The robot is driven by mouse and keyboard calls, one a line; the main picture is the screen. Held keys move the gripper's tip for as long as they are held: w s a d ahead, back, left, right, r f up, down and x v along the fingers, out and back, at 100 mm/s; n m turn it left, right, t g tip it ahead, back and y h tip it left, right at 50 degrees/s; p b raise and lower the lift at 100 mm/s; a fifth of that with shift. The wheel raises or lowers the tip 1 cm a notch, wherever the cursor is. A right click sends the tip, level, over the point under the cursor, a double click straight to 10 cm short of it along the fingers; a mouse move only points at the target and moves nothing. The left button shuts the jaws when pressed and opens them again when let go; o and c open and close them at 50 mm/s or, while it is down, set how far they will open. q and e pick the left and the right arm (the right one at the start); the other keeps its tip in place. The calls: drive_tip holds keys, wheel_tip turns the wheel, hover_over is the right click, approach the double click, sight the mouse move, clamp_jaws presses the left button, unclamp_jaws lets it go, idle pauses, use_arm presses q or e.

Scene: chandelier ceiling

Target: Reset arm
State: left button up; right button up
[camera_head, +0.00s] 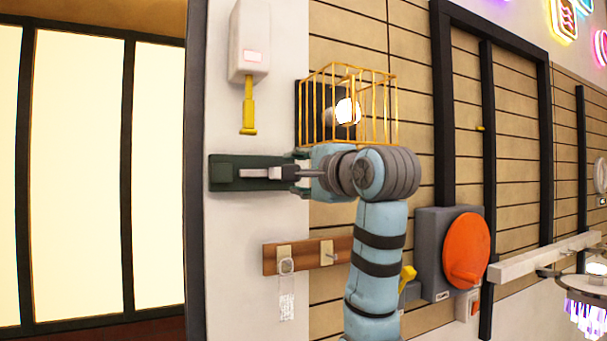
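One blue-grey arm of mine rises from the bottom, right of centre, and bends left at its grey wrist; I take it as my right arm. Its gripper (299,173) points left at a dark green wall plate (225,174) with a light grey lever (262,173). The dark fingers are spread, one above and one below the lever's line. I cannot tell whether they touch the lever. The wrist hides part of the gripper. My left gripper is out of view.
A yellow wire cage (388,104) around a lit lamp (347,111) is just above the wrist. A white box (250,40) with a yellow handle (248,112) hangs above the plate. A wooden hook rail (309,255) is below; an orange dial (465,245) is to the right.

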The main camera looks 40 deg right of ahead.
drive_tip(key=shift+s+a, duration=0.25)
drive_tip(key=shift+s, duration=0.7)
